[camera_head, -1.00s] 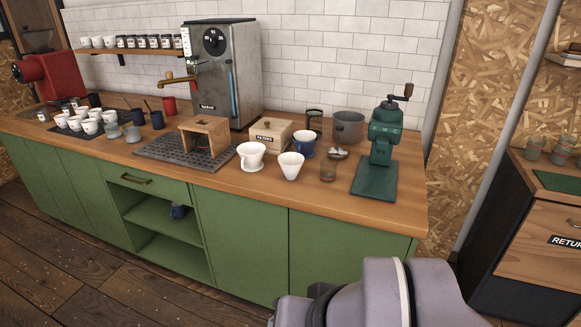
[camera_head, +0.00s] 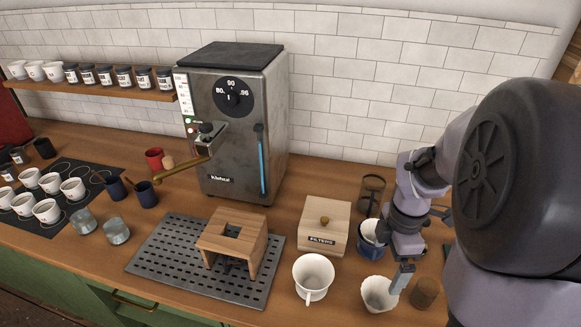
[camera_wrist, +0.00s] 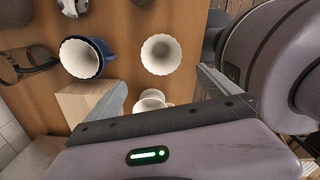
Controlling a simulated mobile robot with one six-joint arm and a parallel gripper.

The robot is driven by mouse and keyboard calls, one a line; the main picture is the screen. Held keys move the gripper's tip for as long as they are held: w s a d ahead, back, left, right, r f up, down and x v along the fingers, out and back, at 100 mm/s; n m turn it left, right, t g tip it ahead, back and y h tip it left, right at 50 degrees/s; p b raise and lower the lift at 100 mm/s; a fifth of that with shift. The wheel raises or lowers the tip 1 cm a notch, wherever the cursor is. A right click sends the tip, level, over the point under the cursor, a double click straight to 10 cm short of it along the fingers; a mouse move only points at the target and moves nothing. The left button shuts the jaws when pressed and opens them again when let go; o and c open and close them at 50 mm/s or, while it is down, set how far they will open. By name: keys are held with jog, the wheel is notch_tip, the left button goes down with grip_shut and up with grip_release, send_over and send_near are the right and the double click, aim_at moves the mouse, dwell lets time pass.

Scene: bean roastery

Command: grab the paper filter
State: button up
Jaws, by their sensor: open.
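A white cone-shaped paper filter (camera_head: 378,293) with a wavy rim stands on the wooden counter near its front edge. In the wrist view the filter (camera_wrist: 160,54) shows from above, its mouth open and empty, ahead of the gap between my fingers. My gripper (camera_wrist: 162,82) is open with nothing between its fingers. In the head view one finger of my gripper (camera_head: 402,277) hangs down close to the filter's right side; the other is hidden, and I cannot tell whether it touches.
A blue vessel with a white wavy-rimmed inside (camera_head: 371,238) stands just behind. A white handled cup (camera_head: 313,276) is to the left. A wooden FILTERS box (camera_head: 324,225) is behind. A brown glass (camera_head: 425,292) stands close on the right.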

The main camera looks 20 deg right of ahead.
jog(key=b, duration=0.6)
send_near(377, 299)
jog(key=shift+s+a+f, duration=0.85)
jog(key=shift+s, duration=0.05)
jog(key=f+b, duration=0.1)
jog(key=f, duration=0.2)
jog(key=f+b, duration=0.1)
jog(key=f, duration=0.1)
jog(key=shift+w+f+b, duration=0.3)
jog(key=shift+w+b, duration=0.05)
jog(key=shift+r, duration=0.2)
jog(key=shift+c, duration=0.4)
jog(key=c, duration=1.1)
